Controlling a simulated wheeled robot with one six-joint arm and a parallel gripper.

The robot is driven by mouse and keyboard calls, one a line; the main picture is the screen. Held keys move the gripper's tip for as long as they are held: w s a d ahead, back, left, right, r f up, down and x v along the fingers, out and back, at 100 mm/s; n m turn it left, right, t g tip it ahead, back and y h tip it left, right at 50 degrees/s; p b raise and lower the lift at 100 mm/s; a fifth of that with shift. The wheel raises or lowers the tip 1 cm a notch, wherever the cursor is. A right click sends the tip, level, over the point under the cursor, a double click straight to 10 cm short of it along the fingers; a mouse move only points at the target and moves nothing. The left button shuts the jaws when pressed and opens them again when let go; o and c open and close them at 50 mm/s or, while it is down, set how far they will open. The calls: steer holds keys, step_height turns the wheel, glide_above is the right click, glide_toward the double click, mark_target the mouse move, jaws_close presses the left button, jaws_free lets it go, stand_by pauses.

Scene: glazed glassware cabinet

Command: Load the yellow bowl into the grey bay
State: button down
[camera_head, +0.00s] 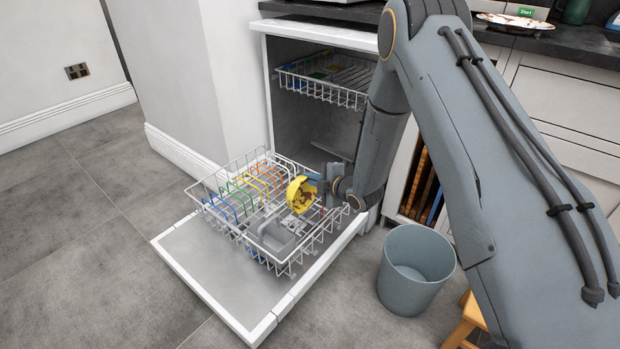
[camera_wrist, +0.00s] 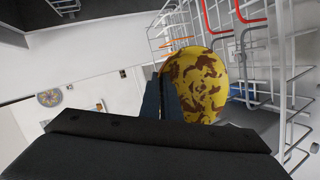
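The yellow bowl (camera_head: 301,195), with brown smears on it, is tilted on its side over the right part of the lower dishwasher rack (camera_head: 236,215). My gripper (camera_head: 314,187) reaches in from the right and is shut on the bowl's rim. In the wrist view the bowl (camera_wrist: 203,84) sits against the two dark fingers (camera_wrist: 163,82), which are close together. I cannot tell which bay is the grey one. A grey basket (camera_head: 272,236) sits at the rack's front.
The open dishwasher door (camera_head: 205,270) lies under the pulled-out rack. The upper rack (camera_head: 325,85) is above, inside the machine. A grey bin (camera_head: 415,270) and a wooden stool (camera_head: 465,322) stand to the right. The floor on the left is clear.

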steer(key=shift+f+b, duration=2.85)
steer(key=shift+f, duration=2.2)
steer(key=c, duration=1.9)
jaws_free()
steer(key=p, duration=0.2)
glide_toward(308, 200)
steer(key=shift+w+a, duration=0.2)
steer(key=shift+w, duration=0.1)
